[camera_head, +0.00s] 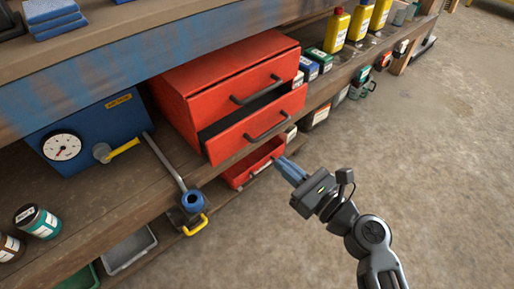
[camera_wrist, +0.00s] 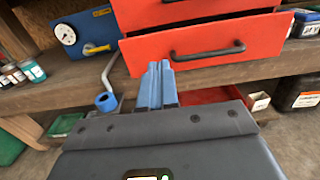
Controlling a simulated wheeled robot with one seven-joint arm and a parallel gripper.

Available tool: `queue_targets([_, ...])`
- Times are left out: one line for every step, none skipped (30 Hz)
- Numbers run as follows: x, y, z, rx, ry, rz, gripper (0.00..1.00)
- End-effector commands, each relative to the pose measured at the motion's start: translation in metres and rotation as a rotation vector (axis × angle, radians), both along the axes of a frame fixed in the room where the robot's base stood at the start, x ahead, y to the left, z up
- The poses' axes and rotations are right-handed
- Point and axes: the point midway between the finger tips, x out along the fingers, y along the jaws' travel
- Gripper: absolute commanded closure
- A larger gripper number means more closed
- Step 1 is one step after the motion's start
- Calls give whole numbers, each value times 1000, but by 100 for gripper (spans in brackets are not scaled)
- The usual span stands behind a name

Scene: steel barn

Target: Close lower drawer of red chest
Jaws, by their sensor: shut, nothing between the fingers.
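The red chest (camera_head: 222,62) stands on the wooden bench shelf. Its upper drawer (camera_head: 240,80) looks shut. Its lower drawer (camera_head: 228,142) is pulled partly out, with a dark gap above its front; the dark bar handle (camera_head: 266,126) faces outward. In the wrist view the lower drawer front (camera_wrist: 260,40) fills the upper right. My gripper (camera_head: 284,165) is shut and empty, with blue fingers, below and outward of the lower drawer front. In the wrist view my gripper (camera_wrist: 158,75) overlaps the drawer front's lower left part. I cannot tell whether it touches.
A red bin (camera_head: 238,179) sits on the low shelf under the drawer, close to my fingers. A blue gauge box (camera_head: 85,130) and a grey lever tool with a blue collar (camera_head: 165,160) are left of the chest. Yellow bottles (camera_head: 336,30) stand right. The floor (camera_head: 430,150) is clear.

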Motion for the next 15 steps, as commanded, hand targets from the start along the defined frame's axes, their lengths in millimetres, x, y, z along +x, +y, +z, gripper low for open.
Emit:
queue_targets([3,3,0,2,-1,2,100])
queue_targets([6,5,0,1,-1,3,100])
queue_targets([9,8,0,-1,-2,4,100])
queue_targets([13,10,1,-1,-3,3,100])
queue_targets([17,13,1,-1,-4,3,100])
queue_targets([23,17,0,-1,-3,3,100])
queue_targets([28,21,0,-3,-3,3,100])
queue_targets([33,24,0,-3,-5,3,100])
queue_targets([39,30,0,-2,-4,4,100])
queue_targets([44,33,0,-3,-5,5,100])
queue_targets([49,36,-1,-3,-4,4,100])
queue_targets([56,41,0,-3,-5,3,100])
queue_targets([60,44,-1,-3,-4,4,100])
queue_targets([65,48,0,-4,-4,4,100])
queue_targets([71,52,-1,-3,-4,4,100])
